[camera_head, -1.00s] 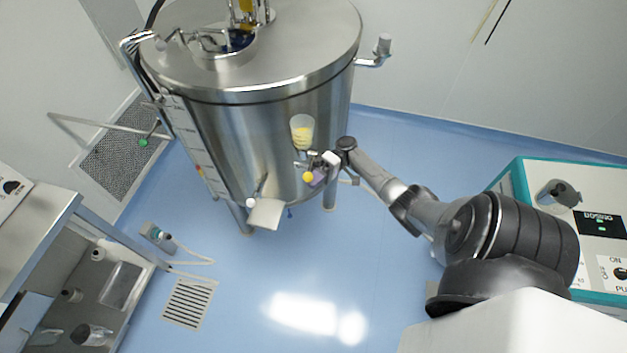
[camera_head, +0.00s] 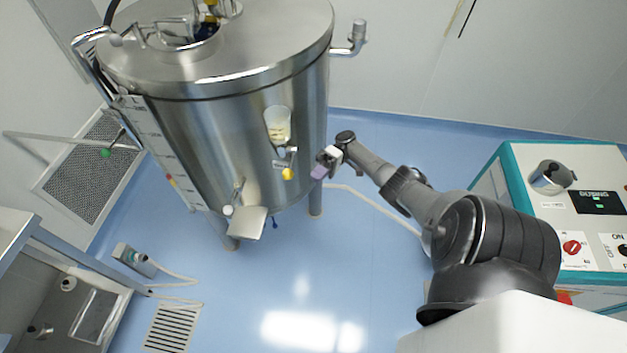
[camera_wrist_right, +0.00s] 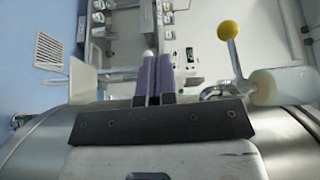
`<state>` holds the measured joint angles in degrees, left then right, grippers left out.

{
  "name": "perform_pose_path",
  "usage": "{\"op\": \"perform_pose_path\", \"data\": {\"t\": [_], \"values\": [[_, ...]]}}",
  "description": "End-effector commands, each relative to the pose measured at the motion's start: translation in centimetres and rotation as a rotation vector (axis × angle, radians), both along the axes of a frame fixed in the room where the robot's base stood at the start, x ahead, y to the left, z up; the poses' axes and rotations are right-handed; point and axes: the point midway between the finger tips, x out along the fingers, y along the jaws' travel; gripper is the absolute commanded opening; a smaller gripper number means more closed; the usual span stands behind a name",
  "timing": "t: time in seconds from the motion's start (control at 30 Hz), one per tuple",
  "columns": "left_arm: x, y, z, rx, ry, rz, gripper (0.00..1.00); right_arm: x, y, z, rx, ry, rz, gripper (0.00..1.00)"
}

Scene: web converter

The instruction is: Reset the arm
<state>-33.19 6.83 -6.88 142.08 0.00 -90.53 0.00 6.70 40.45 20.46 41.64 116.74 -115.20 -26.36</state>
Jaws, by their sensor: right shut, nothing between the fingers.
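My right arm comes in from the lower right of the head view, and its gripper (camera_head: 319,171) is beside the lower front of the steel tank (camera_head: 235,125). In the right wrist view the two purple fingers of this gripper (camera_wrist_right: 155,78) lie together, shut and empty. A yellow-knobbed valve handle (camera_head: 287,174) on the tank is left of the gripper, with a visible gap. The yellow knob (camera_wrist_right: 229,30) also shows right of the fingers in the right wrist view. My left gripper is in no view.
A clear cup (camera_head: 277,124) with pale contents is at the tank's front above the valve. A second valve with a white plate (camera_head: 247,222) is lower left. A white machine with a teal edge (camera_head: 520,180) stands right; a metal bench (camera_head: 30,260) stands left. Blue floor (camera_head: 350,270) lies open between.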

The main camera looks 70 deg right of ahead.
Motion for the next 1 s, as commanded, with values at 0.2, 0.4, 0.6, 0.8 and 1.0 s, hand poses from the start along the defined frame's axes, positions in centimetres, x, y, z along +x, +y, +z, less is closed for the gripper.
{"op": "perform_pose_path", "data": {"t": [0.2, 0.4, 0.6, 0.8, 1.0], "values": [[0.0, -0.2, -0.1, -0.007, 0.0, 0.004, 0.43, -0.1, -0.2, 0.0, 0.0, 0.0, -0.001, 0.0], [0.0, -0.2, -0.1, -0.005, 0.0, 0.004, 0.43, -0.1, -0.1, 0.0, 0.0, 0.0, -0.001, 0.0], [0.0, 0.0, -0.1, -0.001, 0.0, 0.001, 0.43, 0.0, -0.1, 0.0, 0.0, 0.0, -0.001, 0.0], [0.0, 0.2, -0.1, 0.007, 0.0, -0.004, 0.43, -0.1, 0.3, -0.3, -0.009, 0.009, 0.011, 0.0], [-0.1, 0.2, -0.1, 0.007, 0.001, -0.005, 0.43, -1.5, 5.5, -4.5, -0.169, 0.144, 0.177, 0.0]]}}
